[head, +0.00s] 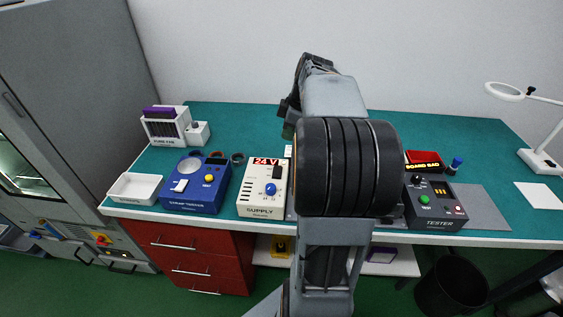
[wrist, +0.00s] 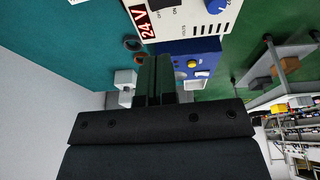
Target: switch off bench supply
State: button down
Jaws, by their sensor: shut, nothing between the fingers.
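The bench supply (head: 249,199) is a white box labelled 24V and SUPPLY, standing on the teal bench left of my arm in the head view. It has a blue knob (head: 270,188) and a dark switch (head: 277,172); I cannot tell the switch's position. In the wrist view the supply (wrist: 205,22) appears upside down at the top, partly cut off, with OFF and ON lettering beside the dark switch (wrist: 163,3). My gripper (wrist: 156,62) is shut and empty, apart from the supply in that picture. In the head view my arm hides most of the gripper.
A blue device (head: 185,203) with a yellow button stands left of the supply, with a white tray (head: 122,198) beyond it. A fume unit (head: 160,130) is behind. A dark tester (head: 431,212) and red BOARD BAD bin (head: 421,157) stand right of my arm.

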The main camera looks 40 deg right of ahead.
aim_at(278, 168)
jog(key=x, duration=1.1)
jog(key=shift+s+d+f, duration=0.15)
jog(key=shift+s+d, duration=0.05)
jog(key=shift+d, duration=0.1)
jog(key=shift+f, duration=0.7)
jog(key=shift+w, duration=0.1)
